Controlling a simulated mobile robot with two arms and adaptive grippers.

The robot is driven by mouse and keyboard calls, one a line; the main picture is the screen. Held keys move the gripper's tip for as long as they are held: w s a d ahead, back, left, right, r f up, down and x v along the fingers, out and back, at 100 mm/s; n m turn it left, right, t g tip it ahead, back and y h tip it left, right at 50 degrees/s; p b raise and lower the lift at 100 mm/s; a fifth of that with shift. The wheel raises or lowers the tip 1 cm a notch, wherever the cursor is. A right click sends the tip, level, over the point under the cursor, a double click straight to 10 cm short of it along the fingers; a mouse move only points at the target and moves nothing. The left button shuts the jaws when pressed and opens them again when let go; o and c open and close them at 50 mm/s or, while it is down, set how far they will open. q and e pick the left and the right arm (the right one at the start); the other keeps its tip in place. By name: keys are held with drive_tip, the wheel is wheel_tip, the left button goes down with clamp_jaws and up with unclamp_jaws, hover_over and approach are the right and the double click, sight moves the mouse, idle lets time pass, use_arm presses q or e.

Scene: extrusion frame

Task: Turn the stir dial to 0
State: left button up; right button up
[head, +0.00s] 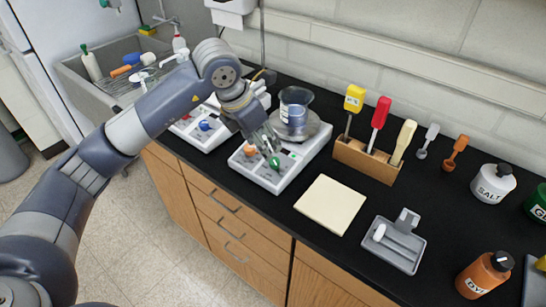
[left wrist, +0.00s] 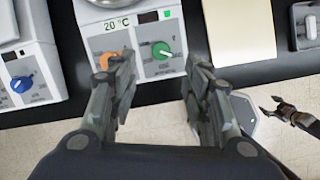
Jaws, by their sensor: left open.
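The hotplate stirrer (head: 294,164) stands on the black bench with a beaker (head: 294,105) of blue liquid on its plate. Its front panel carries an orange dial (left wrist: 107,60) beside a "20 °C" label and a green dial (left wrist: 162,50) below a small display. The dial lettering is too small to read, so I cannot tell which is the stir dial or its setting. My left gripper (left wrist: 160,68) is open, with its fingers either side of the green dial in the wrist view and no clear contact. My right gripper (left wrist: 268,104) is at the wrist view's right, fingers apart and empty.
A second device with a blue dial (head: 205,125) stands to the left. A cream pad (head: 331,204) and a grey tray (head: 394,245) lie to the right. A wooden rack (head: 367,160) with coloured tools stands behind. The bench's front edge is close to the panel.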

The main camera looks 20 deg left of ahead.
sight(274, 160)
use_arm(q)
drive_tip(key=p+x, duration=0.2)
drive_tip(key=x, duration=0.7)
drive_tip(key=shift+d+f+p, duration=0.1)
drive_tip(key=shift+f+p, duration=0.15)
drive_tip(key=shift+p, duration=0.05)
drive_tip(key=shift+c, duration=0.3)
clamp_jaws()
